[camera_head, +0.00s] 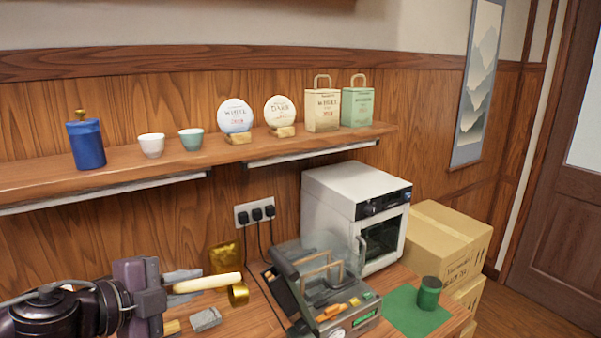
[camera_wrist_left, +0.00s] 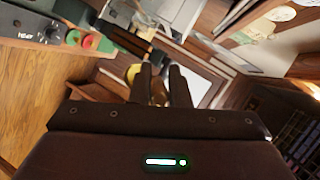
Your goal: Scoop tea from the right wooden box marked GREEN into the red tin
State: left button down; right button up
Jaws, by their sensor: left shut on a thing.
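My left gripper (camera_head: 185,286) is shut on a scoop with a pale handle (camera_head: 208,283) and a brass-coloured bowl (camera_head: 238,294). It holds the scoop sideways at the left of the worktop, bowl to the right. In the left wrist view the gripper (camera_wrist_left: 162,75) has a yellowish piece between its fingers. I see no wooden box marked GREEN. No red tin shows clearly. A small red round thing (camera_wrist_left: 90,40) is in the wrist view, too unclear to name. My right gripper is not in view.
A grey press-like machine (camera_head: 325,292) stands right of the scoop, with a white oven (camera_head: 357,215) behind. A green canister (camera_head: 429,291) stands on a green mat (camera_head: 403,313). Cardboard boxes (camera_head: 443,240) are at right. A shelf (camera_head: 220,158) with cups, tea cakes and bags runs above.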

aim_at(195, 285)
pick_arm(q)
jog(key=n+t+y, duration=0.1)
jog(key=y, duration=0.1)
jog(key=w+f+n+t+y, duration=0.1)
jog(key=n, duration=0.1)
jog(key=shift+w+y, duration=0.2)
jog(key=shift+y, duration=0.2)
jog(key=n+y, duration=0.1)
jog(key=w+n+y, duration=0.1)
jog(key=f, duration=0.1)
jog(key=shift+w+a+f+n+t+y, duration=0.1)
jog(key=shift+w+a+n+t+y, duration=0.05)
jog(key=shift+a+n+t+y, duration=0.2)
jog(key=shift+w+d+f+n+y, duration=0.15)
jog(key=shift+d+n+y, duration=0.2)
jog(key=shift+y, duration=0.1)
jog(key=shift+w+d+f+n+y, duration=0.1)
jog(key=shift+w+d+n+y, duration=0.05)
jog(key=shift+d+n+y, duration=0.2)
jog(key=shift+a, duration=0.35)
notch_tip(195, 285, down, 10)
jog(key=b, duration=1)
jog(key=shift+a, duration=0.45)
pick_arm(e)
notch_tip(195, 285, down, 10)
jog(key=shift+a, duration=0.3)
